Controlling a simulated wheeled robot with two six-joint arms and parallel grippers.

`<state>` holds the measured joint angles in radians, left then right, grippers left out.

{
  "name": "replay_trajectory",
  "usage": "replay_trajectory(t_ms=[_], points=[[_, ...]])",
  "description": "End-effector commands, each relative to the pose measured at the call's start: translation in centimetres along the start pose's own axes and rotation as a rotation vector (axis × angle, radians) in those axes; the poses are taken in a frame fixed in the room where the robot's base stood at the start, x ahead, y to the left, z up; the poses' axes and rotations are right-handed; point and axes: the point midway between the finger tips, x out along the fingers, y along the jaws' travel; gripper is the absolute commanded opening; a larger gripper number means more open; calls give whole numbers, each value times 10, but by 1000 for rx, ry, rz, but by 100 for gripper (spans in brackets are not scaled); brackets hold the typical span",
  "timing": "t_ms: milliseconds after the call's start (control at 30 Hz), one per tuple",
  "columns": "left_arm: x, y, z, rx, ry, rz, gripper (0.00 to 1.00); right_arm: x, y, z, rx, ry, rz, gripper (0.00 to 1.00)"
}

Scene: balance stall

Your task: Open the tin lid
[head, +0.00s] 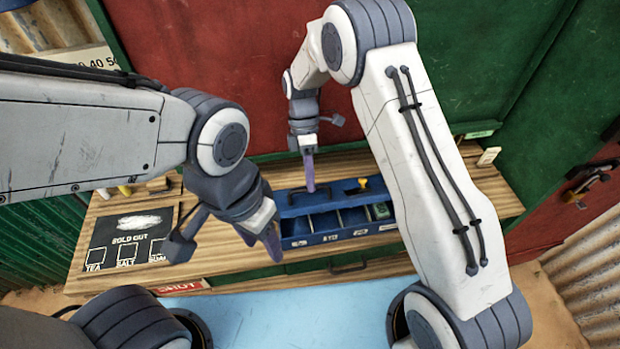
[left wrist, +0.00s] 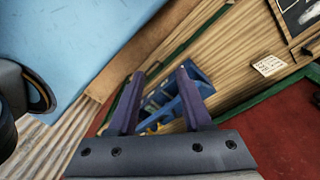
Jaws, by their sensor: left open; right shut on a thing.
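The blue tin (head: 345,236) sits on the wooden counter, its divided compartments showing from above. Its blue lid (head: 335,195) is raised at the back, with a dark handle (head: 298,191) and a yellow catch (head: 357,186). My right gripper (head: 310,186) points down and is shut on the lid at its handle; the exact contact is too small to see. My left gripper (head: 272,240) is open and empty beside the tin's front left corner, hiding part of it. In the left wrist view the tin (left wrist: 190,78) shows between and beyond the open fingers (left wrist: 158,95).
A black "sold out" board (head: 130,238) lies on the counter at the left. A red "shut" sign (head: 182,287) is at the front edge. A pale block (head: 489,156) stands at the back right. The counter (head: 235,268) is clear in front of the tin.

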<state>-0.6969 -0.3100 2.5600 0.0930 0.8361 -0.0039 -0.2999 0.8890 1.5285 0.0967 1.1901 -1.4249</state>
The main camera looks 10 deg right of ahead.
Motion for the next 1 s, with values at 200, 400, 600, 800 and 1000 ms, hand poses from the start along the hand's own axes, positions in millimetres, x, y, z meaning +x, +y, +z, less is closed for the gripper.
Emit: replay_trajectory(t_ms=[200, 400, 600, 800, 1000], points=[[4, -4, -1, 46, -8, -25, 0, 1, 11, 2, 0, 0, 37, 0], [19, -28, -18, 399, -69, -193, 0, 1, 12, 2, 0, 0, 36, 0], [38, -48, -61, 1001, -171, -417, 0, 1, 12, 2, 0, 0, 36, 0], [62, -37, -113, 1628, -281, -588, 0, 1, 12, 2, 0, 0, 36, 0], [87, -9, -147, 2109, -364, -687, 0, 1, 12, 2, 0, 0, 36, 0]])
